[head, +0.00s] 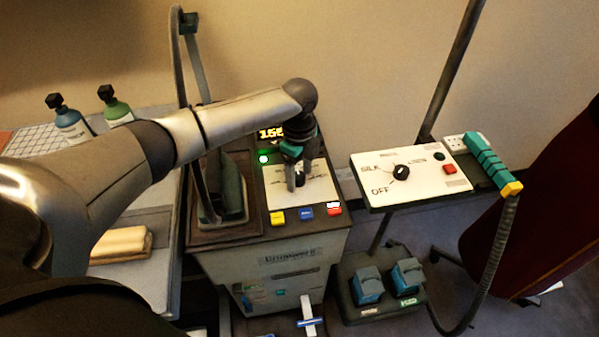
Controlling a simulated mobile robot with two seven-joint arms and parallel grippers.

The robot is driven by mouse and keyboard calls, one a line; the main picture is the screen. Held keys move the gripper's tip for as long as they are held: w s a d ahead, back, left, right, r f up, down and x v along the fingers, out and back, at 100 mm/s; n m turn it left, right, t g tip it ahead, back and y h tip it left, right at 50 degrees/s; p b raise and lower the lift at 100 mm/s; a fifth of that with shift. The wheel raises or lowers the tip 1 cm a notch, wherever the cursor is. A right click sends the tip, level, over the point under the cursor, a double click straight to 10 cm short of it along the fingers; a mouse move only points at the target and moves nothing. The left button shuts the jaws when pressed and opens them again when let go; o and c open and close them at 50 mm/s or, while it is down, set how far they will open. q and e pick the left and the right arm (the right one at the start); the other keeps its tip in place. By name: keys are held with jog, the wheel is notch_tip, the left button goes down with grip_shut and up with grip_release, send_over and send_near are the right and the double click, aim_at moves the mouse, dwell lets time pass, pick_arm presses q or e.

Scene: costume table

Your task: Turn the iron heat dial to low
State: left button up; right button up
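The ironing station (266,232) stands in the middle of the head view, with a dark iron (232,188) at its left. Its white control panel (279,195) has a lit yellow display, a green light and yellow, blue and red buttons in front. My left gripper (298,183) points down over the middle of this panel. Its fingers cover the panel's middle, so a dial there, its setting and any grip on it are hidden. My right gripper is not in view.
A second white panel (412,176) at the right has a black knob (401,172) between SILK and OFF labels and a teal handle (489,160) beside it. Two bottles (117,108) stand at the left. Blue pedals (368,286) are on the floor.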

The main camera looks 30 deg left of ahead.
pick_arm(q)
grip_shut()
dwell(0.3)
jog(key=shift+r+n+p, duration=0.15)
jog(key=shift+n+p, duration=0.45)
jog(key=shift+p, duration=0.3)
jog(key=n+p, duration=0.4)
jog(key=p, duration=0.1)
jog(key=shift+n+p, duration=0.3)
jog(key=shift+n, duration=0.1)
jog(key=n+p, duration=0.3)
jog(key=n, duration=0.2)
jog(key=shift+w+n, duration=0.1)
jog(key=shift+n, duration=0.2)
jog(key=shift+n+p, duration=1.05)
jog(key=shift+n, duration=1.15)
